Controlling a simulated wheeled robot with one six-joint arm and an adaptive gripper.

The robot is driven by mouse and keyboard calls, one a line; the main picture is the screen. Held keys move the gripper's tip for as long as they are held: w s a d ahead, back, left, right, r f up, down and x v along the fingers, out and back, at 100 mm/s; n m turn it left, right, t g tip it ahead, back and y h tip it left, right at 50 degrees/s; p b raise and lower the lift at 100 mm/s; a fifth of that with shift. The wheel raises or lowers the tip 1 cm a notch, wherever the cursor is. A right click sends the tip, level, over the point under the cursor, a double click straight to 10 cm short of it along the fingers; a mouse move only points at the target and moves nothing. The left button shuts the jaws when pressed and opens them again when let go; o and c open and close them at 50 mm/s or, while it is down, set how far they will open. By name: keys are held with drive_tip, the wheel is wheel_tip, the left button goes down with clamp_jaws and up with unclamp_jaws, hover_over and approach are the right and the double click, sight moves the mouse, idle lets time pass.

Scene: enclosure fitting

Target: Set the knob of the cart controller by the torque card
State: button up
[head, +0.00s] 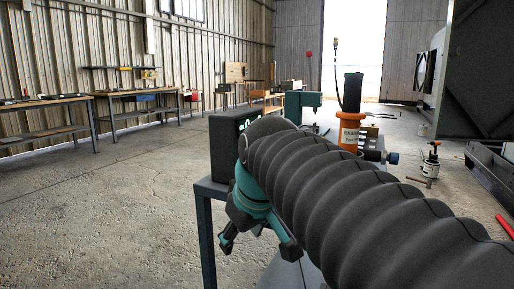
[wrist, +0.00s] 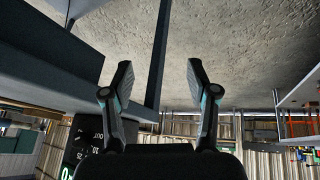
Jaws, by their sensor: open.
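A dark box (head: 226,140) with a bit of green lettering, likely the controller, stands on the blue-grey cart (head: 205,188) in the head view, partly behind my arm. In the wrist view a black panel (wrist: 88,138) with white markings and a green digit shows upside down at the lower left. I cannot make out its knob, and I cannot identify a torque card. My gripper (head: 258,246) hangs in front of the cart, pointing down; in the wrist view its fingers (wrist: 160,78) are apart with nothing between them.
An orange cylinder (head: 350,131) with a white label stands behind my arm. A green machine (head: 303,100) is farther back. Workbenches (head: 45,103) line the left wall. The concrete floor (head: 120,210) at left is clear. A large dark machine (head: 480,75) stands at right.

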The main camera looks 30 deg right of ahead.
drive_tip(key=w+d+r+n+p, duration=0.1)
drive_tip(key=w+d+r+n, duration=0.1)
drive_tip(key=w+d+r, duration=0.35)
drive_tip(key=w+d+r+n+p, duration=0.1)
drive_tip(key=w+d+r+n, duration=0.15)
drive_tip(key=r, duration=0.55)
drive_tip(key=w+d+r+n, duration=0.1)
drive_tip(key=w+d+r, duration=0.2)
drive_tip(key=d+r, duration=0.3)
drive_tip(key=x, duration=0.4)
drive_tip(key=w+x, duration=0.1)
drive_tip(key=x, duration=0.3)
drive_tip(key=a+x, duration=0.1)
drive_tip(key=x, duration=0.3)
drive_tip(key=shift+w, duration=0.35)
clamp_jaws()
